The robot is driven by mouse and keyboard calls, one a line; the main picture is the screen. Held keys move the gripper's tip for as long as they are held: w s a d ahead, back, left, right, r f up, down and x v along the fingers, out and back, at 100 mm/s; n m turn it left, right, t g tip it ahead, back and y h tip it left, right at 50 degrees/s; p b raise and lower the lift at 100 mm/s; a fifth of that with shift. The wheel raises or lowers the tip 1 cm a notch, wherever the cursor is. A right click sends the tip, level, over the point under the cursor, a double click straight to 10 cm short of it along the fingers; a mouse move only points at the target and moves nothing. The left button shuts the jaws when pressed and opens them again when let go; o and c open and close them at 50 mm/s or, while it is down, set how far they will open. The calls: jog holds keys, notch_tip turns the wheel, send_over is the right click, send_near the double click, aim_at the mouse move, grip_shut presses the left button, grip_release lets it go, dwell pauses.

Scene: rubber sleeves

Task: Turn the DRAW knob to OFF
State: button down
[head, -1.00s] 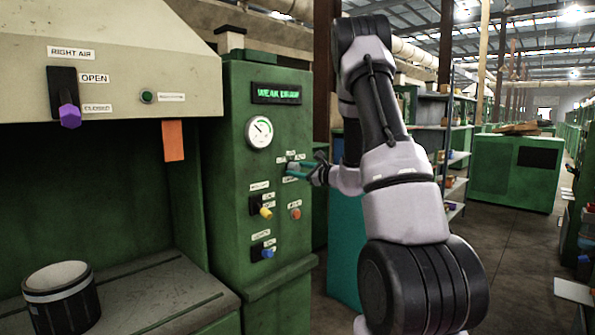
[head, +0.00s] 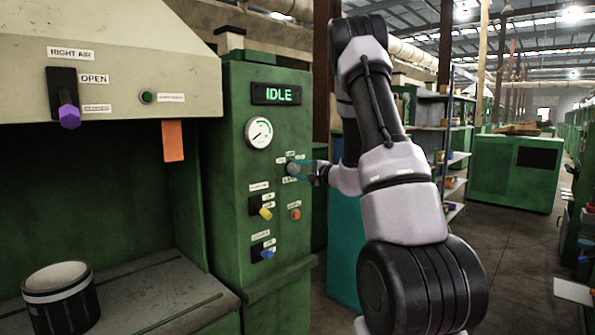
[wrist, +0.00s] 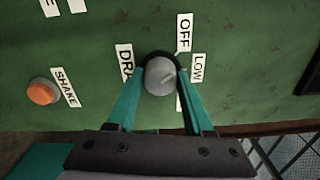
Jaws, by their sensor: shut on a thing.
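The grey round DRAW knob (head: 292,169) sits on the green control panel below the gauge. In the wrist view the knob (wrist: 160,74) has a dark ring around it, and a light mark on its face points up and right, toward the OFF label (wrist: 184,32). The LOW label (wrist: 197,68) is right of the knob and the DRAW label (wrist: 125,62) is left, partly hidden by a finger. My gripper (wrist: 161,80) is shut on the knob, with one teal finger on each side. The display (head: 277,94) reads IDLE.
The gauge (head: 258,132) is above the knob. A yellow switch (head: 265,213), a blue switch (head: 266,253) and an orange SHAKE button (head: 295,214) are below it. A purple-handled lever (head: 69,116) and a dark canister (head: 62,302) are at left.

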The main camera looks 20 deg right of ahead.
jog(key=shift+f+n, duration=0.1)
jog(key=shift+n, duration=0.7)
jog(key=shift+c, duration=1.5)
grip_release()
jog(key=shift+s, duration=0.15)
jog(key=v, duration=1)
jog(key=shift+s+d, duration=0.2)
jog(key=shift+s, duration=0.05)
jog(key=shift+a, duration=0.1)
